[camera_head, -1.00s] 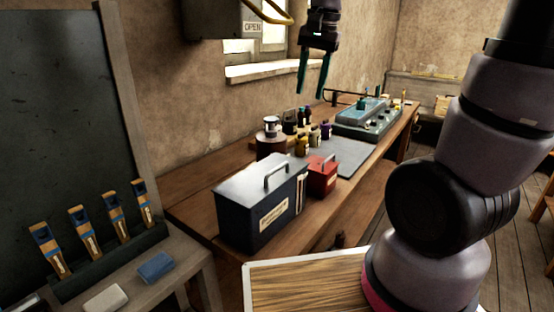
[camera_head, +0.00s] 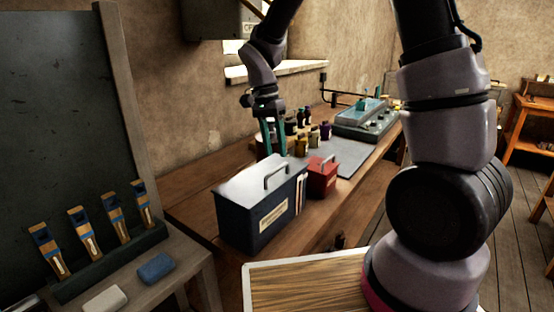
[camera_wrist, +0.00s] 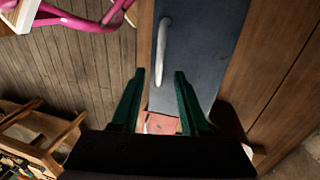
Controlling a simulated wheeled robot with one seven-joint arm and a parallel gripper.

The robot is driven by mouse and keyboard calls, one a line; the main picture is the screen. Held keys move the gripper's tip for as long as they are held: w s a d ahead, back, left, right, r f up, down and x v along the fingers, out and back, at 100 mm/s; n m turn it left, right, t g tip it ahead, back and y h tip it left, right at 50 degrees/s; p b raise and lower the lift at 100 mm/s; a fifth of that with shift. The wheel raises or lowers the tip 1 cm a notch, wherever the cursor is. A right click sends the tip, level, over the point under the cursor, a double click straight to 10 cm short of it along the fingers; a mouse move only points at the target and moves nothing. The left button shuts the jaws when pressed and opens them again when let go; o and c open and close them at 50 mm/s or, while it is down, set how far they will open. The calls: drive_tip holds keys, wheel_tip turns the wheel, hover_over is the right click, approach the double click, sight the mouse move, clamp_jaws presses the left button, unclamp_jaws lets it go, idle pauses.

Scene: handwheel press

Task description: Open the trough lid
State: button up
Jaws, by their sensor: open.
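A dark blue box (camera_head: 262,212), which looks like the trough, stands on the near end of the workbench with its grey lid (camera_head: 242,182) shut. A metal handle (camera_head: 275,176) stands on the lid. In the wrist view the lid (camera_wrist: 205,55) and handle (camera_wrist: 163,50) lie beyond my fingertips. My gripper (camera_head: 272,152) is open, with green fingers pointing down, above and behind the box in the head view. It also shows in the wrist view (camera_wrist: 160,75), with nothing held. The fingers look apart from the handle.
A small red box (camera_head: 320,178) with a handle stands right beside the blue box. Several bottles (camera_head: 314,136) stand behind it, near a grey mat (camera_head: 350,155) and a teal-topped device (camera_head: 366,113). A rack of brushes (camera_head: 112,262) stands at left.

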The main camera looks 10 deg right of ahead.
drive_tip(key=shift+s+d+f, duration=0.15)
drive_tip(key=shift+f, duration=0.75)
drive_tip(key=shift+s+d+f, duration=0.1)
drive_tip(key=shift+f, duration=0.8)
clamp_jaws()
